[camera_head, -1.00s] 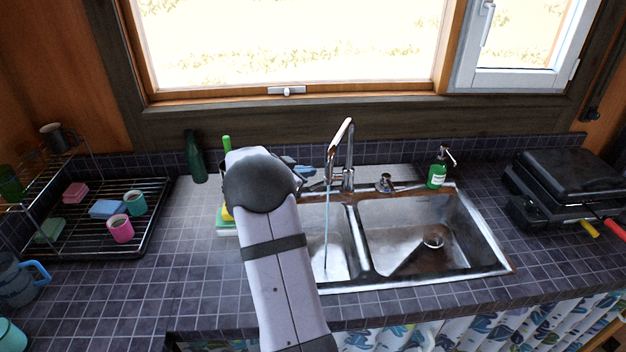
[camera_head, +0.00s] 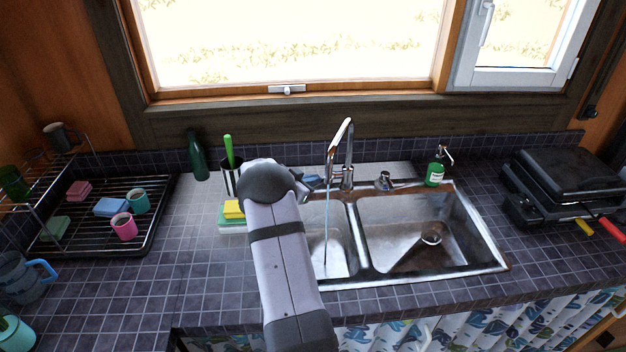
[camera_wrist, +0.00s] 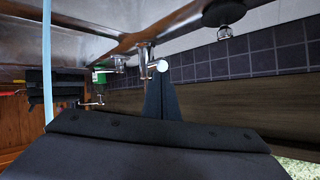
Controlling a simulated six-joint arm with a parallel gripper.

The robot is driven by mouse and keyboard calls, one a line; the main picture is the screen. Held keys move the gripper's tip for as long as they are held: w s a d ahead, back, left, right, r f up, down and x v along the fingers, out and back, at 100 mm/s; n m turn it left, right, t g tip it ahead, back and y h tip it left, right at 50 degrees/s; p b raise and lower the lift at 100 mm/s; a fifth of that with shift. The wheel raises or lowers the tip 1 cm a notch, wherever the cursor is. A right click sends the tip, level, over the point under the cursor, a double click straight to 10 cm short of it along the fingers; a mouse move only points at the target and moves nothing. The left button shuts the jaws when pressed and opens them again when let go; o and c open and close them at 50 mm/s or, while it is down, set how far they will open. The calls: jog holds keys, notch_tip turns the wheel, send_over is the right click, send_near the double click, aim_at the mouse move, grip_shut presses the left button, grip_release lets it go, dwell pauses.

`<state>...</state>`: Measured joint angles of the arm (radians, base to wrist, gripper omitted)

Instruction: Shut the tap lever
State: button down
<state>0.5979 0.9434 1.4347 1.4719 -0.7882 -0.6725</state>
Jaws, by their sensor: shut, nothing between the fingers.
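The chrome tap (camera_head: 346,158) stands upright behind the sink, and a thin stream of water (camera_head: 327,225) runs from its spout into the left basin. The stream also shows at the left of the wrist view (camera_wrist: 47,60). The chrome lever (camera_wrist: 148,58) with its round end shows in the wrist view, right at the tip of my dark shut fingers. My gripper (camera_wrist: 161,78) is empty and close to the lever; I cannot tell whether they touch. In the head view my gripper (camera_head: 313,181) is left of the tap's base, partly hidden by my arm.
A green soap bottle (camera_head: 435,172) stands right of the tap. A cup with a green-handled brush (camera_head: 230,165) and a yellow sponge (camera_head: 233,209) are left of my arm. A black grill (camera_head: 565,180) is far right, a dish rack (camera_head: 110,215) far left.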

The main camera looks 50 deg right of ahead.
jog(key=shift+s+a+f, duration=0.1)
jog(key=shift+a+f, duration=0.15)
jog(key=shift+f, duration=0.3)
jog(key=shift+a+f, duration=0.2)
jog(key=shift+f, duration=0.45)
notch_tip(320, 180, up, 5)
jog(key=p, duration=0.4)
jog(key=f+b+v, duration=0.1)
jog(key=b+v, duration=0.3)
jog(key=v, duration=0.5)
jog(key=shift+s+a, duration=0.4)
